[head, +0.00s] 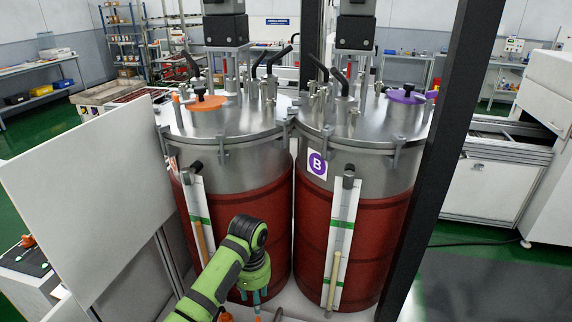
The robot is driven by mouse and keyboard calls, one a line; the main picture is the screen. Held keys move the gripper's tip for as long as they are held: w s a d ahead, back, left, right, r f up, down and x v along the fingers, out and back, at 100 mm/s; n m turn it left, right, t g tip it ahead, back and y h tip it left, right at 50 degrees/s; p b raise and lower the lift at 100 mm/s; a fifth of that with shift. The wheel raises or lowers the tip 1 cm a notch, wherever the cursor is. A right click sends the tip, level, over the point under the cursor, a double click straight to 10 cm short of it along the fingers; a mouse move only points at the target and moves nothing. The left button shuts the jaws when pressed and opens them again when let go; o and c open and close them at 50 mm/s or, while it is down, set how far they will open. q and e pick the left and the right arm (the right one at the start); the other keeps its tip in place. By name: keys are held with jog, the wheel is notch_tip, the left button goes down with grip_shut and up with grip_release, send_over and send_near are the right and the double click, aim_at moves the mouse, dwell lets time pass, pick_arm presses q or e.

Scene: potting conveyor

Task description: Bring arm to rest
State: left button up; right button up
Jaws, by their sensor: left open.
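My left arm (218,277) is green and black and comes in from the bottom left. Its wrist bends over in front of the left tank. My left gripper (256,297) hangs down from it with its blue-tipped fingers apart, low in front of that tank's red jacket. I see nothing held between the fingers, though they are small and partly behind the arm. My right gripper is not in view.
Two steel tanks with red jackets, the left (232,155) and the right (345,250), stand close together. The left has an orange cap (206,103), the right a purple cap (405,96). A dark post (440,160) stands right; a white panel (88,200) stands left.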

pick_arm(q)
jog(key=s+a+f+t+h, duration=0.1)
jog(key=s+f, duration=0.3)
jog(key=s, duration=0.3)
jog(key=s+a+f+t, duration=0.1)
jog(key=s+f, duration=0.3)
jog(key=s, duration=0.4)
jog(key=s+a+r+t, duration=0.1)
jog(key=s+a+r, duration=0.15)
jog(key=s, duration=0.45)
jog(key=s+a+r+t, duration=0.1)
jog(key=s+a+r, duration=0.1)
jog(key=s+a, duration=0.3)
jog(key=s+f+g+b, duration=0.1)
jog(key=s+f+b, duration=0.1)
jog(key=f, duration=1.2)
jog(key=s+f+g+b, duration=0.1)
jog(key=s+f+b, duration=0.1)
jog(key=f, duration=1.2)
jog(key=s+a+f+g+y+b, duration=0.1)
jog(key=s+a+f+b, duration=0.1)
jog(key=s+f, duration=1.3)
jog(key=shift+f+b, duration=0.8)
jog(key=shift+b, duration=0.1)
jog(key=shift+s, duration=0.25)
